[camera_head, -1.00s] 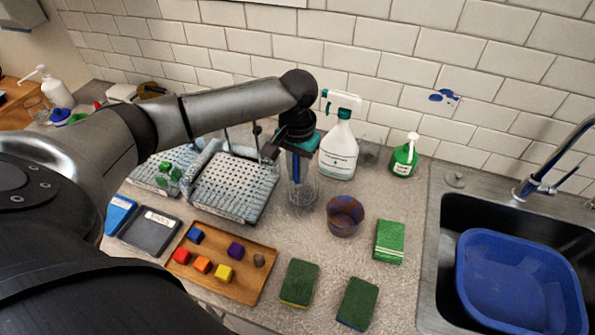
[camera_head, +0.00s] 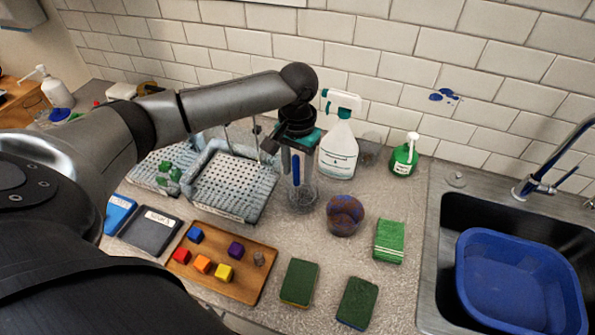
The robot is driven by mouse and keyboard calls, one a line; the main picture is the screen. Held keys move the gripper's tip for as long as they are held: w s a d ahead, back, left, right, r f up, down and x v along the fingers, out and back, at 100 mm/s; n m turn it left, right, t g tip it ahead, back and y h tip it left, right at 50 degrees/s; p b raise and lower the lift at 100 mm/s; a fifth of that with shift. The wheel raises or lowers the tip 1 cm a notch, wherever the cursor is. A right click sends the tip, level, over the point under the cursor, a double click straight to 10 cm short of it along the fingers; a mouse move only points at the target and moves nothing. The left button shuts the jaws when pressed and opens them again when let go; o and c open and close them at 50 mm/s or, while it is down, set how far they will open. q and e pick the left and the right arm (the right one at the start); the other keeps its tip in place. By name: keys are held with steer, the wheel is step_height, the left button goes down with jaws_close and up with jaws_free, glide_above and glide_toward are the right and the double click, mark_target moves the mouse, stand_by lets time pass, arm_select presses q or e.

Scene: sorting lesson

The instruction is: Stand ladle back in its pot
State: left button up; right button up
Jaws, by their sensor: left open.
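My left gripper (camera_head: 303,165) is open and points down over a clear glass jar (camera_head: 303,198), with its fingertips at about the jar's mouth. A blue upright strip shows between or beside the fingers; I cannot tell whether it is part of the gripper or a separate thing. A round brown and purple pot (camera_head: 345,216) stands on the counter just right of the jar. I cannot make out a ladle for sure; the gripper and arm hide part of this area. My right gripper is not in view.
A white spray bottle (camera_head: 338,150) and a green bottle (camera_head: 404,158) stand behind. A white rack (camera_head: 232,186) is at left, a wooden tray (camera_head: 243,287) with coloured cubes in front. Sponges (camera_head: 298,281) lie front right, before the sink with a blue basin (camera_head: 520,275).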

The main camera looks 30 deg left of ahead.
arm_select(q)
step_height(320, 180, up, 11)
steer(key=shift+r, duration=0.1)
stand_by(0.4)
